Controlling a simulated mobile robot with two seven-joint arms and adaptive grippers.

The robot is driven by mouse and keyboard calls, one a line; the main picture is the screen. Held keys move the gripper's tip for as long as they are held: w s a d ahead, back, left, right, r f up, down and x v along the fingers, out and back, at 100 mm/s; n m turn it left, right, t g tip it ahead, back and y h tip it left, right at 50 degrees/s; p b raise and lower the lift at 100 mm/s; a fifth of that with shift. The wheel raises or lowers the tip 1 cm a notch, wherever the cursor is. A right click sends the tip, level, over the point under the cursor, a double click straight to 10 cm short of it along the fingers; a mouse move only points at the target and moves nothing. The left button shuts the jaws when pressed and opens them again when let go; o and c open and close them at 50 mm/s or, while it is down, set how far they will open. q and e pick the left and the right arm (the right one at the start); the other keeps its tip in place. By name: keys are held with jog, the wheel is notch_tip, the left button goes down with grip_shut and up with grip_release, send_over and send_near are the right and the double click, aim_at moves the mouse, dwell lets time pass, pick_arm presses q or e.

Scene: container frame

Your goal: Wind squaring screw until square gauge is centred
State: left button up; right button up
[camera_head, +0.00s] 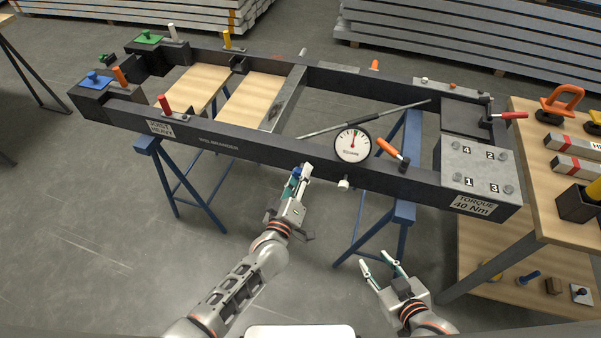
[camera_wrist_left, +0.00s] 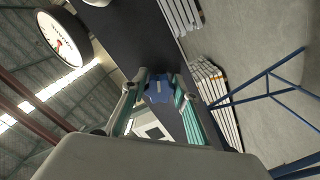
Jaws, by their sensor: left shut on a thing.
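The square gauge (camera_head: 352,146) is a round white dial on the front rail of the dark frame. Its red needle points roughly straight up, and its exact reading is too small to tell. The gauge also shows tilted in the left wrist view (camera_wrist_left: 62,40). My left gripper (camera_head: 299,174) is shut on a blue knob (camera_wrist_left: 158,88) at the front rail, left of and below the gauge. The knob appears to be the squaring screw's head; its shaft is hidden. My right gripper (camera_head: 381,266) is open and empty, low in front of the frame.
The dark frame's front rail (camera_head: 230,142) rests on blue trestles (camera_head: 375,232). An orange-handled clamp (camera_head: 388,148) is right of the gauge, and a white knob (camera_head: 343,184) is below it. A wooden bench (camera_head: 530,190) with tools stands at right. Floor in front is clear.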

pick_arm(q)
jog(key=shift+m, duration=0.7)
jog(key=o, duration=1.1)
jog(key=v, duration=1.2)
jog(key=s+a+f+m+g+y, duration=0.1)
jog(key=s+a+f+m+g, duration=0.1)
jog(key=s+a+m, duration=0.1)
jog(key=s+a+f+m+g+y, duration=0.1)
jog(key=s+a+f+m+g, duration=0.1)
jog(key=s+a, duration=0.3)
jog(key=s+a+f+m+g, duration=0.2)
jog(key=s+a+m, duration=0.2)
jog(key=a, duration=0.5)
jog(key=shift+s+y, duration=0.4)
